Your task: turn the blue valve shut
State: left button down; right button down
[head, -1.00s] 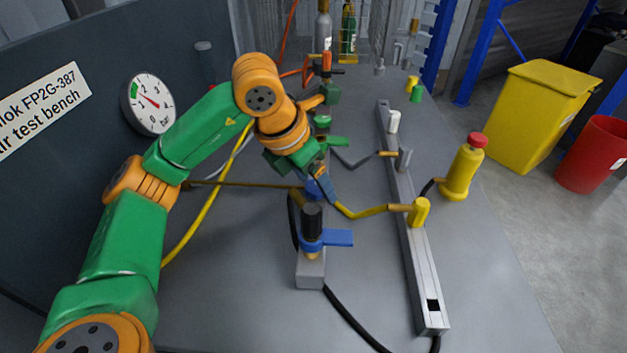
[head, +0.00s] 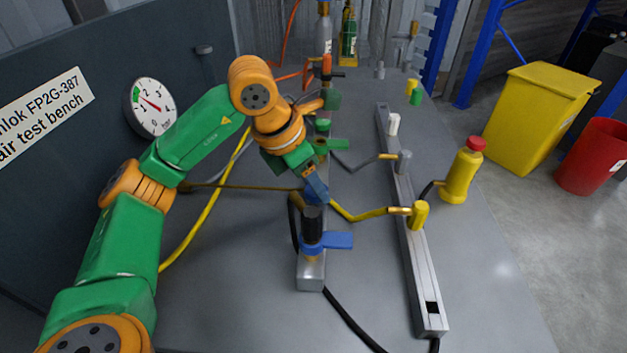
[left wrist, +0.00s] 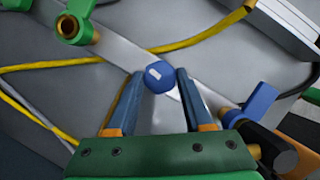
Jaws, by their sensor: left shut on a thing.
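A round blue knob (left wrist: 159,77) with a pale mark on top sits between the fingertips of my left gripper (left wrist: 160,74) in the left wrist view. The fingers touch or nearly touch its two sides, and the jaws are shut on it. In the head view my left gripper (head: 315,192) comes down on the knob from behind, and the fingers largely hide the knob. A separate blue lever handle (head: 340,241) sticks out to the right below a black cylinder, nearer to me. It also shows at the right in the left wrist view (left wrist: 260,103). My right gripper is not in view.
A green lever (head: 333,144) stands just beyond the knob. A yellow hose (head: 360,213) runs right to a fitting on a metal rail (head: 407,240). A pressure gauge (head: 152,104) is on the left panel. A yellow bottle (head: 462,172) stands right. The bench's right front is clear.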

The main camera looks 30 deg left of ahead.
pick_arm(q)
jog(key=m+p, duration=0.1)
jog(key=m, duration=0.1)
jog(key=m+g+h+p, duration=0.1)
jog(key=m, duration=0.1)
jog(key=shift+w+a+r+m, duration=0.1)
jog(key=shift+r+m, duration=0.1)
jog(key=shift+m, duration=0.1)
jog(key=m+g+p, duration=0.1)
jog(key=m, duration=0.1)
jog(key=m+g+h+p, duration=0.1)
jog(key=m+p, duration=0.1)
jog(key=m, duration=0.1)
jog(key=shift+w+p, duration=0.15)
jog(key=shift+p, duration=0.15)
jog(key=m+g+p, duration=0.1)
jog(key=m, duration=0.2)
jog(key=shift+w, duration=0.1)
jog(key=shift+f+m+g+p, duration=0.15)
jog(key=shift+m+g+p, duration=0.5)
jog(key=shift+m, duration=0.95)
jog(key=shift+c, duration=1.5)
grip_release()
